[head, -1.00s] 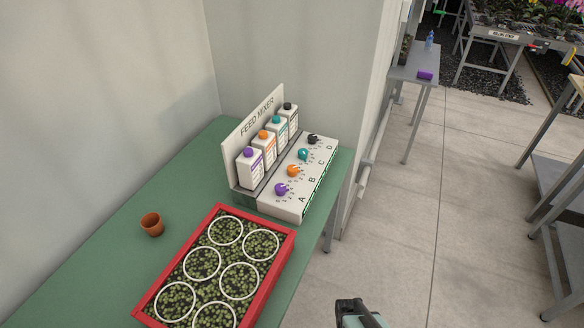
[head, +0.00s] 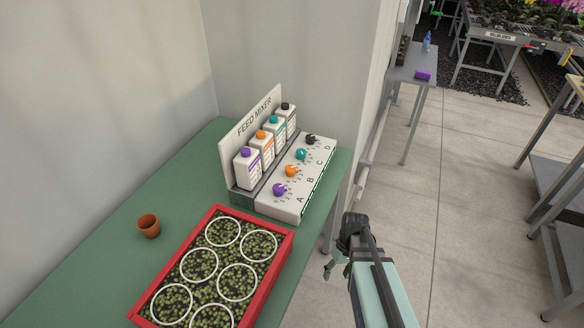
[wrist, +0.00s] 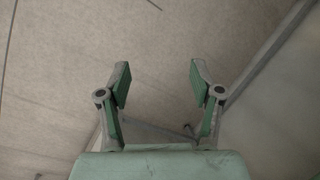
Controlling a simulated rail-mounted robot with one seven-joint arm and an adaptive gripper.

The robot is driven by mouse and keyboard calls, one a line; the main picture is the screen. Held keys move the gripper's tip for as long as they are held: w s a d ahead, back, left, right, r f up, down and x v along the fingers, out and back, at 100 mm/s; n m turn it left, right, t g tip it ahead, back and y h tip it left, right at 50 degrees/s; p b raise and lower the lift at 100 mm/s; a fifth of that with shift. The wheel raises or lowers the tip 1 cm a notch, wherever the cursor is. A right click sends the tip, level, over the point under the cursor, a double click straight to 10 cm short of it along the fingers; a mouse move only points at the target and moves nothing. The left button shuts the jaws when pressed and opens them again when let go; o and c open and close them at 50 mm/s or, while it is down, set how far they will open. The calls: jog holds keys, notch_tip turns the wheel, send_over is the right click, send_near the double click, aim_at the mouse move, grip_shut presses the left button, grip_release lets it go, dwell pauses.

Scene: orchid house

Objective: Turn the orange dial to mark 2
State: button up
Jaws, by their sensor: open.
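The orange dial (head: 291,171) sits on the sloped white panel of the feed mixer (head: 284,207), in the row marked B. It stands between the purple dial (head: 279,190) at A and the teal dial (head: 302,154) at C. The black dial (head: 311,139) is at D. The marks around the orange dial are too small to read. My gripper (head: 328,270) is in front and to the right of the mixer, beyond the bench edge and apart from the dials. In the wrist view my gripper (wrist: 157,82) is open and empty, over pale floor.
Bottles with coloured caps stand behind the dials, including one with an orange cap (head: 263,147). A red tray (head: 262,283) of plants and a terracotta pot (head: 149,226) are on the green bench (head: 185,186). A wall corner stands behind the mixer.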

jog(key=w+d+r+n+t+y, duration=0.1)
jog(key=w+r+n+t, duration=0.15)
jog(key=w+r, duration=1.25)
notch_tip(320, 180, up, 25)
jog(key=n+t+b, duration=0.1)
jog(key=n+t, duration=0.2)
jog(key=n, duration=0.4)
send_over(291, 168)
jog(key=s+d, duration=0.4)
jog(key=d, duration=0.2)
jog(key=shift+y, duration=0.5)
jog(key=p+x, duration=0.4)
jog(key=x, duration=1.3)
jog(key=shift+d+f, duration=0.1)
jog(key=shift+f, duration=0.2)
jog(key=c, duration=1.1)
